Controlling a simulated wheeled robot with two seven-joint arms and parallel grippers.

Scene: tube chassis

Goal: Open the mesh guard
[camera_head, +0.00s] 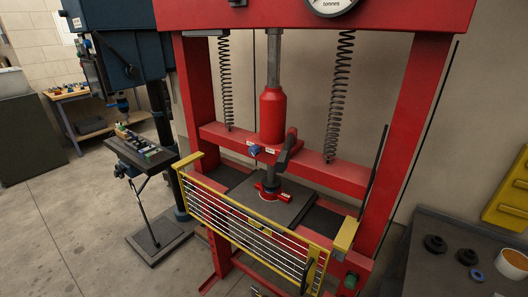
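The mesh guard (245,222) is a yellow-framed panel with pale horizontal bars across the front of a red hydraulic press (190,92). It spans the opening between the press's two uprights, below the ram. A dark upright handle (307,274) shows near its right end. Yellow brackets stand at its left end (188,160) and right end (345,234). The guard looks closed across the front. Neither of my grippers is in view.
Behind the guard is the press bed with a dark plate (290,207) under the red ram (272,115). A blue drill press (125,45) stands left. A dark bench (440,270) with small parts and an orange-topped cup (513,262) is right. Floor at front left is clear.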

